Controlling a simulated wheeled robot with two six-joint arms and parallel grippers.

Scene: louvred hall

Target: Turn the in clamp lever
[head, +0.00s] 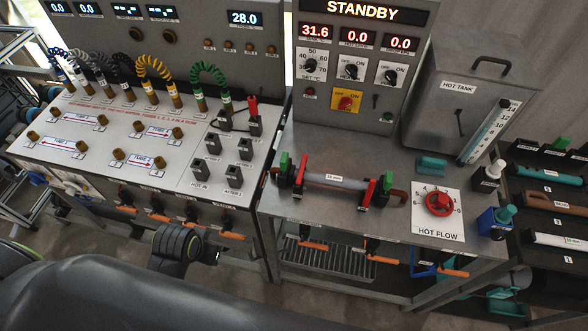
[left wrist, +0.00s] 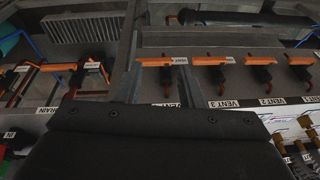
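I cannot read which clamp is labelled in. My left gripper (head: 185,245) is low in front of the left bench, apart from the clamps; its fingers cannot be made out. In the left wrist view a dark block of mine fills the lower middle, and no fingertips show. My right gripper is in neither view.
The red HOT FLOW knob (head: 439,202) stands right of the pipe. Orange-handled valves (head: 312,245) hang along the bench fronts; they also show in the left wrist view (left wrist: 215,58). Looped hoses (head: 154,68) stand on the left bench. The grey hot tank (head: 455,100) stands behind.

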